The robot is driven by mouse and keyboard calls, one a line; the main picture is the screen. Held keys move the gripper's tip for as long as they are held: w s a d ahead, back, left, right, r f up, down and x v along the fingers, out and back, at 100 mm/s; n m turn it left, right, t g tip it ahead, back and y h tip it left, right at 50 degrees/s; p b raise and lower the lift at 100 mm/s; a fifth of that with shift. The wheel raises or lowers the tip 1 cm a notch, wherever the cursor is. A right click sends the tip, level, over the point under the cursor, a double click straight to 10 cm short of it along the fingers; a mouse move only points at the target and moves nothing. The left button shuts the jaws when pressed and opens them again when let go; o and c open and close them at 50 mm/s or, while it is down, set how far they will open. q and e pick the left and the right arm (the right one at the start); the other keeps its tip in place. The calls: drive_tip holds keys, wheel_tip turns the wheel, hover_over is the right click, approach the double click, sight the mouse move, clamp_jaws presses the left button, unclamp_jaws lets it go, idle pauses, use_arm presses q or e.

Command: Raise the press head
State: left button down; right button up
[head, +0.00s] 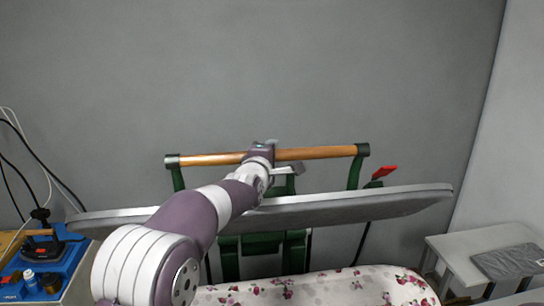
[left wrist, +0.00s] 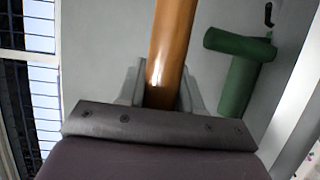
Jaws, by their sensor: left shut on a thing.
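The press head (head: 370,205) is a long grey plate, seen nearly edge-on in the head view. It stands apart above the floral-covered lower board (head: 310,288), with a gap between them. Its wooden handle bar (head: 325,153) runs across above it between dark end caps. In the left wrist view the handle bar (left wrist: 171,45) passes between the fingers of my left gripper (left wrist: 160,92). My right gripper is not in view.
A green frame (head: 262,243) stands behind the lower board. A red-tipped lever (head: 384,172) is near the handle's right end. A blue tray (head: 50,265) with an iron and bottles is at left. A grey side table (head: 460,250) with folded cloth is at right.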

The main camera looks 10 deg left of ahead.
use_arm(q)
drive_tip(key=shift+f, duration=0.25)
drive_tip(key=c, duration=0.8)
unclamp_jaws()
drive_tip(key=shift+w+a, duration=0.1)
drive_tip(key=shift+s+b, duration=0.2)
drive_tip(key=shift+b, duration=0.15)
drive_tip(key=s+b, duration=0.2)
drive_tip(key=s, duration=0.2)
drive_tip(key=s+a+b, duration=0.1)
drive_tip(key=s+b, duration=0.1)
drive_tip(key=s, duration=0.2)
drive_tip(key=s+r+b, duration=0.1)
drive_tip(key=s+b, duration=0.2)
drive_tip(key=s, duration=0.1)
drive_tip(key=shift+a, duration=0.25)
drive_tip(key=shift+w+f, duration=0.1)
